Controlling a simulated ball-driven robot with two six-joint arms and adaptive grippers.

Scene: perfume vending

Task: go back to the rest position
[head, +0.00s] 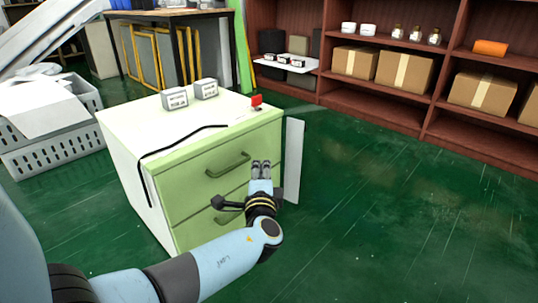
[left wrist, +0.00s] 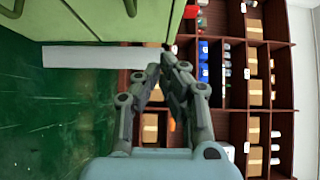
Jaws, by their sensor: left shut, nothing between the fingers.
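My left gripper (head: 261,170) is in front of the right part of the green cabinet's drawers, held in the air. It is shut and empty; in the left wrist view its fingertips (left wrist: 167,58) meet near the middle. My right gripper is not in view. The green and white cabinet (head: 130,125) stands on the floor with its drawers closed. Two small grey boxes with labels, one on the left (head: 174,99) and one on the right (head: 206,88), stand on its top. A small red item (head: 257,100) sits at the top's right edge.
A black cable (head: 180,142) lies over the cabinet top and hangs down its side. A white panel (head: 293,160) stands at the cabinet's right. A grey crate (head: 50,143) is at the left. Wooden shelves (head: 430,112) with cardboard boxes line the back. Green floor (head: 400,220) at the right is clear.

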